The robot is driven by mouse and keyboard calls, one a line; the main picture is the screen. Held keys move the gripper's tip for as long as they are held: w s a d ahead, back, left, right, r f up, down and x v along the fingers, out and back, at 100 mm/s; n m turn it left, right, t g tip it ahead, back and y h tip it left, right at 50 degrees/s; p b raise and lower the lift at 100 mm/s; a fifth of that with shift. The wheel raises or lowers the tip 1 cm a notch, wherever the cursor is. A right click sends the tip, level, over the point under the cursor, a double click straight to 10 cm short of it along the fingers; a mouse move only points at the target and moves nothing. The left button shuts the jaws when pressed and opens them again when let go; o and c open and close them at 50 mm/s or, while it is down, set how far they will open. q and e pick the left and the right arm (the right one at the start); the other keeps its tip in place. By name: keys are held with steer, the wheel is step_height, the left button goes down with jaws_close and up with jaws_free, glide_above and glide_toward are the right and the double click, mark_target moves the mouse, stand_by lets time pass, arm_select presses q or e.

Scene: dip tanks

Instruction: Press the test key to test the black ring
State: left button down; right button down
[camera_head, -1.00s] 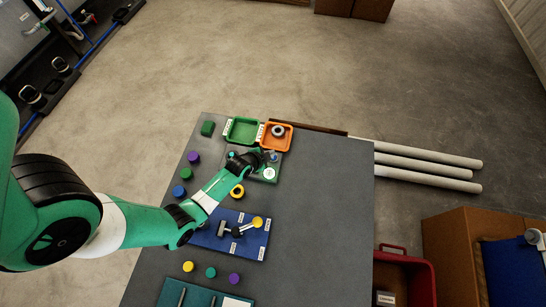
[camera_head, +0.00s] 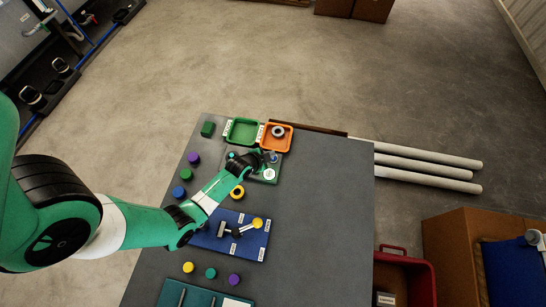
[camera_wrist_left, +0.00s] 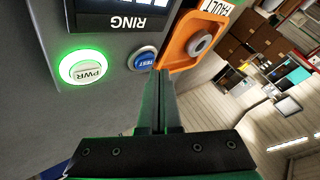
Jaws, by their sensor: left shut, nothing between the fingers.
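The tester (camera_head: 269,176) stands on the dark table, partly covered by my left arm. In the left wrist view its face (camera_wrist_left: 106,33) shows a RING label, a lit green PWR button (camera_wrist_left: 85,67) and a small blue TEST key (camera_wrist_left: 145,58). My left gripper (camera_head: 268,158) is shut and empty over the tester. In the wrist view its fingertips (camera_wrist_left: 160,76) are close beside the TEST key; I cannot tell whether they touch it. My right gripper is not in view.
An orange FAULT tray (camera_head: 289,145) holds a grey ring (camera_head: 278,131), beside a green tray (camera_head: 242,131). Several coloured caps line the left edge. The table's right side is clear.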

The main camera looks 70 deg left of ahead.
arm_select(q)
steer(key=shift+f, duration=0.15)
stand_by(0.6)
steer(key=shift+f+b, duration=0.3)
steer(key=shift+b, duration=0.05)
steer(key=shift+f+b, duration=0.4)
steer(key=shift+f, duration=0.05)
stand_by(0.4)
steer(key=shift+r, duration=0.15)
steer(key=shift+r+p, duration=0.75)
steer(key=shift+p, duration=0.15)
steer(key=shift+r, duration=0.1)
step_height(320, 180, up, 5)
steer(key=p, duration=0.5)
stand_by(0.6)
